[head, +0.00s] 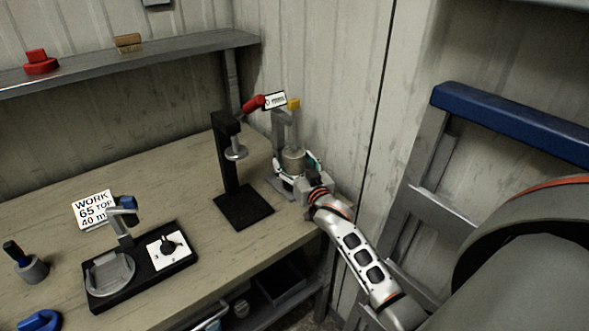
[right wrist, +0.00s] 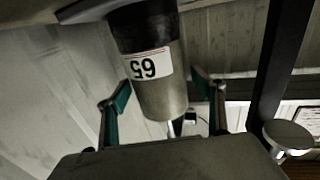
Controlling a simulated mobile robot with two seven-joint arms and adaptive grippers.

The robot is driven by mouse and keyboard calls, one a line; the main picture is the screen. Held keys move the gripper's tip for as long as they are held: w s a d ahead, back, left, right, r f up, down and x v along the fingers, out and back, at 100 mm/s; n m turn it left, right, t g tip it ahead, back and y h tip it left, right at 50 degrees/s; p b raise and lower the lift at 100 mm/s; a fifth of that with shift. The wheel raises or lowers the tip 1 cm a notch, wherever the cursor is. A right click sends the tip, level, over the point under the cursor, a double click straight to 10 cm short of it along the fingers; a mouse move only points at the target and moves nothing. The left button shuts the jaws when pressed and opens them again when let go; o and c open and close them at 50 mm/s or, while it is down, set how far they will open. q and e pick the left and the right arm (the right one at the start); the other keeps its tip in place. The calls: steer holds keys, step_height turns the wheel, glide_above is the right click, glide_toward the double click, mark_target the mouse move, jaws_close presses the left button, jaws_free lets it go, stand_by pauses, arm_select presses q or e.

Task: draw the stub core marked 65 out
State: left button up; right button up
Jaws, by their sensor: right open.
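The stub core marked 65 (right wrist: 160,88) is a grey cylinder with a dark band at the top of the right wrist view. Its white label reads upside down there. In the head view the core (head: 293,160) stands in a grey stand (head: 281,122) with a yellow top, at the bench's far right corner. My right gripper (head: 296,178) is at the core's lower part. In the right wrist view its two teal-padded fingers (right wrist: 161,92) stand apart on either side of the core, with visible gaps. My left gripper is not in view.
A wall is close behind the core.

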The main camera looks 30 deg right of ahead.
steer(key=c, duration=1.2)
steer(key=shift+o, duration=0.2)
steer(key=shift+r, duration=0.15)
steer(key=shift+r, duration=0.35)
steer(key=shift+s, duration=0.1)
